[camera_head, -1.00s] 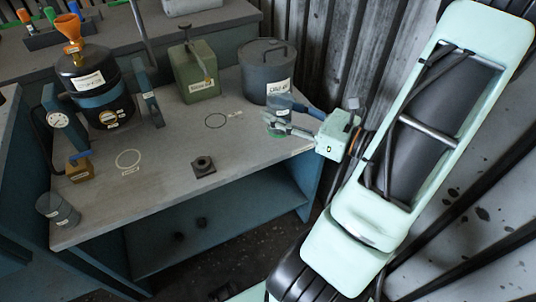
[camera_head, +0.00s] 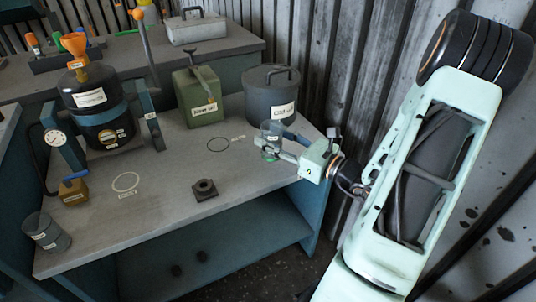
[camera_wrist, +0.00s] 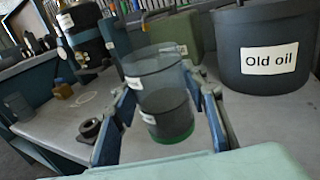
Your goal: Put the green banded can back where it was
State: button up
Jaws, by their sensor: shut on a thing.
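The green banded can (camera_head: 271,140) is a see-through grey cylinder with a white label and a green band at its base. My gripper (camera_head: 274,146) is shut on it and holds it upright near the bench's right end, in front of the Old oil pot. In the wrist view the can (camera_wrist: 165,95) stands between the two blue fingers of my gripper (camera_wrist: 164,108), its green base below. Whether its base touches the bench is unclear. Two outlined circles are drawn on the bench: one at the back (camera_head: 219,144), left of the can, and one at front left (camera_head: 125,182).
The grey Old oil pot (camera_head: 270,100) and a green canister (camera_head: 198,97) stand behind. A dark square block (camera_head: 204,190) sits near the bench's front. A black tank (camera_head: 95,105), a brown block (camera_head: 73,192) and another grey can (camera_head: 47,232) are at left. Mid-bench is clear.

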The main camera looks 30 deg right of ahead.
jog(key=w+f, duration=0.2)
jog(key=shift+a+f+b, duration=0.1)
jog(key=shift+f+b, duration=0.2)
jog(key=shift+b, duration=0.1)
jog(key=shift+w+f+b, duration=0.15)
jog(key=shift+f+b, duration=0.3)
jog(key=shift+f, duration=1.05)
jog(key=shift+f, duration=0.2)
jog(key=o, duration=1.3)
jog(key=shift+c, duration=0.2)
jog(key=shift+r, duration=0.15)
